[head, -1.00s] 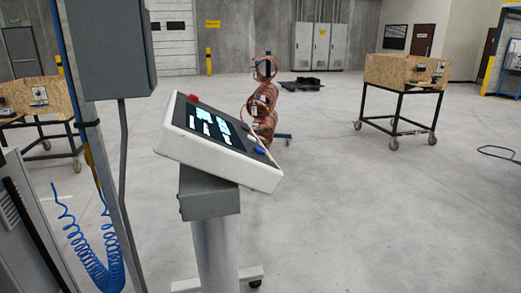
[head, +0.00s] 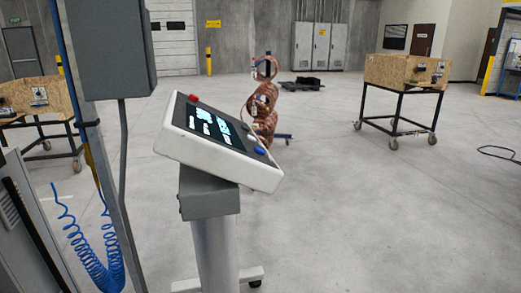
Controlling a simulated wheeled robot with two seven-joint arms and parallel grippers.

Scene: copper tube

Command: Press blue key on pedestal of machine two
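A tilted white control panel (head: 222,168) stands on a grey pedestal (head: 210,202) left of centre. It has a dark screen (head: 210,125) with lit blocks. A small blue key (head: 260,151) sits at the right end of the panel, near its lower right edge. A red button (head: 193,97) is at the panel's upper left corner. Neither of my grippers shows in the head view, and nothing touches the panel.
A grey machine post with a box (head: 107,45) and a coiled blue hose (head: 95,262) stand left of the pedestal. Copper coils (head: 264,108) stand behind the panel. Wooden crates on wheeled carts stand at left (head: 30,95) and right (head: 405,72). The floor right of the pedestal is clear.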

